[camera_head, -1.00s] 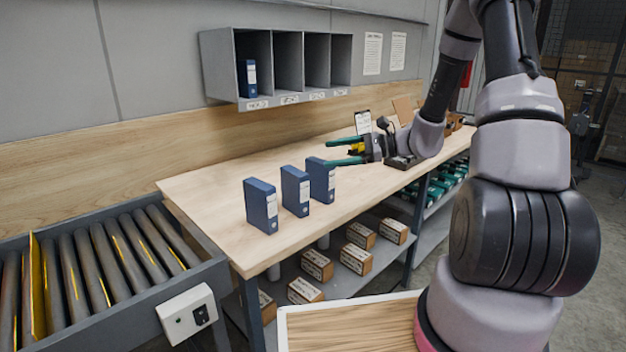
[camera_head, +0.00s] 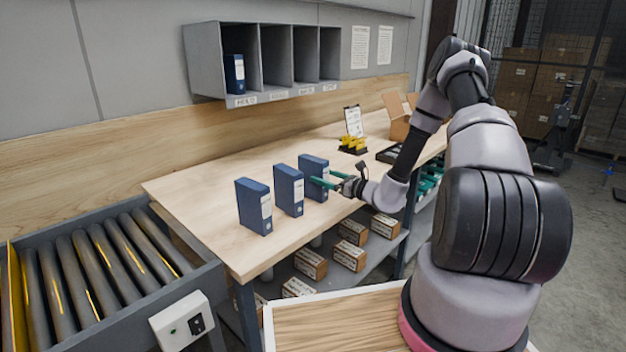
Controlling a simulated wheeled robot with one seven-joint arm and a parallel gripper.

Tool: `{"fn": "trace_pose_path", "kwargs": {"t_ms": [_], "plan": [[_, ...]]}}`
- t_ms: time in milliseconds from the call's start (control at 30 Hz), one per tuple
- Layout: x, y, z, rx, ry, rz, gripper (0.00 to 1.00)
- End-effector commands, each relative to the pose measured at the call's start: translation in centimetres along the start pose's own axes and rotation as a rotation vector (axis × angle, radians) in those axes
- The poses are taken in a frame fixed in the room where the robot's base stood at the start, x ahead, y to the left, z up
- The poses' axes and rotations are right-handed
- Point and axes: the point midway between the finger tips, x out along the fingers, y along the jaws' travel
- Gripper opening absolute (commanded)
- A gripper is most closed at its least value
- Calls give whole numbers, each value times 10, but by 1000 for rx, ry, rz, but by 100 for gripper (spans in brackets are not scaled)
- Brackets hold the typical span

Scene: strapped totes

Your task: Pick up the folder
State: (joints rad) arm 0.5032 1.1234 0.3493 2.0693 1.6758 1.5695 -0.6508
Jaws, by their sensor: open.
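Three blue folders stand upright in a row on the wooden workbench (camera_head: 200,200): a left folder (camera_head: 250,206), a middle folder (camera_head: 287,190) and a right folder (camera_head: 311,172). Each has a pale label on its spine. A further blue folder (camera_head: 235,75) stands in the leftmost compartment of the grey wall shelf (camera_head: 205,62). My gripper (camera_head: 322,182) is open, with green fingers pointing left at the right folder. The fingertips overlap the folder's right part in the picture. I cannot tell whether they touch it or straddle it.
A roller conveyor (camera_head: 95,265) lies at the left. Behind my gripper are a yellow item (camera_head: 352,145), a clipboard (camera_head: 353,121), a black tray (camera_head: 388,155) and an open cardboard box (camera_head: 396,116). Several small boxes (camera_head: 349,255) sit on the lower shelf. The other wall compartments look empty.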

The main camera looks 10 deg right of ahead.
Motion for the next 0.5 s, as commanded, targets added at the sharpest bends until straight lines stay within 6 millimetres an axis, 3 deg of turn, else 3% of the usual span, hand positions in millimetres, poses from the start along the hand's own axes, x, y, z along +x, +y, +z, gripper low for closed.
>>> {"fn": "trace_pose_path", "kwargs": {"t_ms": [167,400,500], "plan": [[14,1,1,-2,-2,3,85],[49,0,2,-2,-2,2,85],[53,0,2,0,-1,1,85]]}}
